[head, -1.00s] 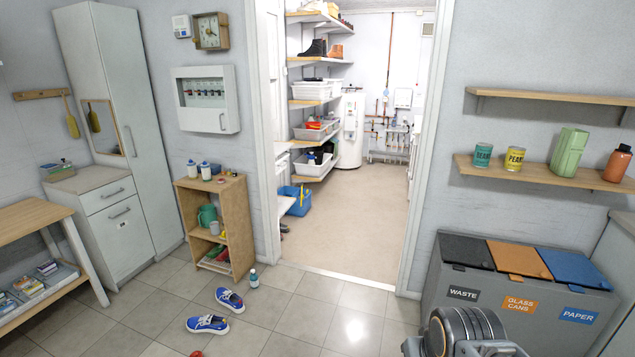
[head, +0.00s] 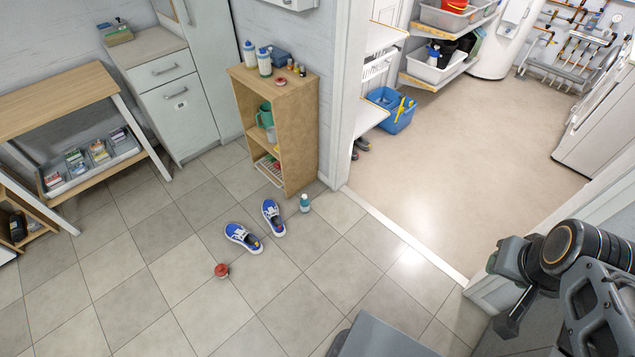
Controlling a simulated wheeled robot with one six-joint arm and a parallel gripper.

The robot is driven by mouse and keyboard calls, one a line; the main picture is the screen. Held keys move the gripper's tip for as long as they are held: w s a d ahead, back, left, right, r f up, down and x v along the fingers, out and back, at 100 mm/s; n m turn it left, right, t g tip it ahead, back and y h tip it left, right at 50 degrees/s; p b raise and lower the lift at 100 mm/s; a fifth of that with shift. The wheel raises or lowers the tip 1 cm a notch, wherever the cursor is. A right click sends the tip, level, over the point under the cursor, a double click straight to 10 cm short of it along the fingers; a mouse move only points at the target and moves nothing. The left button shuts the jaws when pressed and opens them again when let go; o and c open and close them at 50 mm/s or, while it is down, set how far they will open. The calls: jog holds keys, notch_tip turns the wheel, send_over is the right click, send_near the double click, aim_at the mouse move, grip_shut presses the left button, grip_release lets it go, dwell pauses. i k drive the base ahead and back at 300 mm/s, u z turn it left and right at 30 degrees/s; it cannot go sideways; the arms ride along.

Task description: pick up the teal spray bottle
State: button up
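A small teal bottle (head: 305,204) stands upright on the tiled floor in the head view, just in front of the right corner of the wooden shelf. It is the only teal bottle I make out on the floor; its spray head is too small to tell clearly. My arm shows at the right edge. Its dark end, which seems to be my gripper (head: 514,312), is far to the right of the bottle and apart from it. The fingers are not clear enough to tell open from shut.
Blue shoes (head: 243,238) lie left of the bottle, and a small red object (head: 221,270) lies nearer. The wooden shelf (head: 302,140) stands behind, with bottles on top. A doorway with a pale sill (head: 400,235) is to the right.

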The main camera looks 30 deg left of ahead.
aim_at(304, 204)
jog(key=u, duration=0.3)
jog(key=i, duration=1.35)
jog(key=u, duration=1.6)
jog(key=i, duration=1.05)
jog(key=u, duration=1.25)
jog(key=i, duration=0.35)
jog(key=u, duration=0.1)
